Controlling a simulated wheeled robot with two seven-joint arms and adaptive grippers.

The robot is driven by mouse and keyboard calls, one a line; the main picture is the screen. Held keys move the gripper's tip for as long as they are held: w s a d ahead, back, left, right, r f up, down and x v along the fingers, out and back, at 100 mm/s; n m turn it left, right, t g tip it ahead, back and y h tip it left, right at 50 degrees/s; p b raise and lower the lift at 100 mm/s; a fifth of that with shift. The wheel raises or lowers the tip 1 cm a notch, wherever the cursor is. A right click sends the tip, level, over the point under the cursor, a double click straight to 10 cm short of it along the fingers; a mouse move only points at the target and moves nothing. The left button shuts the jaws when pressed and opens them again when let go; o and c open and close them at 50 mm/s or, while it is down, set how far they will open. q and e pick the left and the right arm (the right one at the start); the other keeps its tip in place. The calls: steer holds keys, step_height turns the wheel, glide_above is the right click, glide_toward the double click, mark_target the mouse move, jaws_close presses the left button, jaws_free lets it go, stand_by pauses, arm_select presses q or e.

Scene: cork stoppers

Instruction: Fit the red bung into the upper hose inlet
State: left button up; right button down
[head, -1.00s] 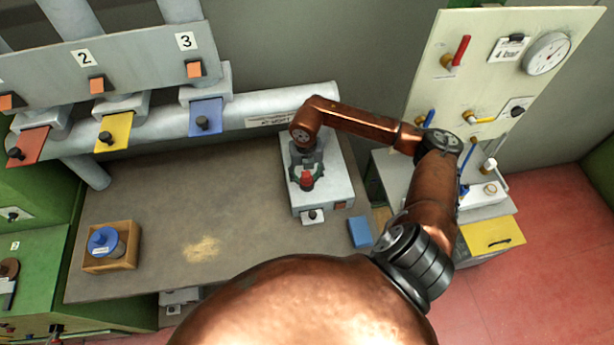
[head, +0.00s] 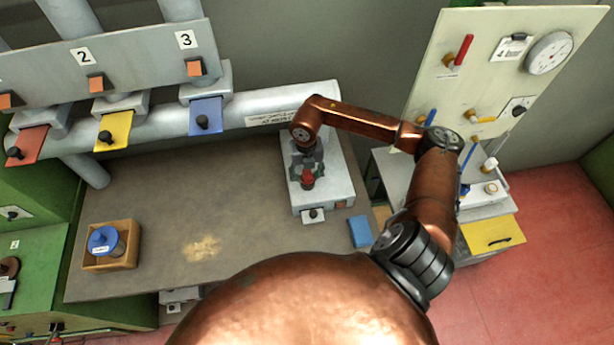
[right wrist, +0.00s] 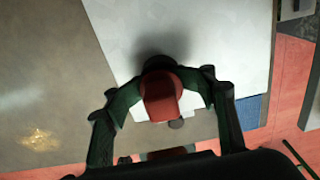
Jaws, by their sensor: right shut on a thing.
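The red bung (head: 307,180) is at the grey-white box (head: 327,205) on the workbench in the head view. My right gripper (head: 307,174) reaches down over it, shut on its sides. In the right wrist view the red bung (right wrist: 161,97) sits between the two dark green fingers of my right gripper (right wrist: 163,92), above the pale box top. A dark round part shows behind the bung; whether the bung touches the box is hidden. I cannot tell which opening is the upper hose inlet. My left gripper is not in view.
A wooden tray (head: 130,261) with a blue-lidded pot (head: 104,241) stands at the bench's left. A blue block (head: 360,232) lies right of the box. A cream gauge panel (head: 480,70) rises at right. The bench middle (head: 190,200) is clear.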

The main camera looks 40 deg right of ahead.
steer(key=shift+s+d+f, duration=0.1)
steer(key=shift+s+f, duration=0.15)
steer(key=shift+f, duration=0.05)
stand_by(0.6)
steer(key=shift+f+b, duration=0.3)
steer(key=shift+b, duration=0.2)
steer(key=shift+w+f, duration=0.15)
steer(key=shift+f, duration=0.2)
steer(key=shift+b, duration=0.4)
steer(key=shift+w+r, duration=0.1)
steer(key=shift+r, duration=0.1)
stand_by(0.7)
stand_by(1.2)
steer(key=shift+s+a+f+b, duration=0.1)
steer(key=shift+s+f+b, duration=0.05)
steer(key=shift+f+b, duration=0.3)
steer(key=shift+s+a+f+b, duration=0.15)
steer(key=shift+f+b, duration=0.1)
steer(key=shift+f, duration=0.3)
steer(key=c, duration=2.5)
jaws_free()
steer(key=shift+d+f+b, duration=0.1)
steer(key=shift+f+b, duration=0.3)
steer(key=shift+f, duration=0.25)
steer(key=shift+w, duration=0.1)
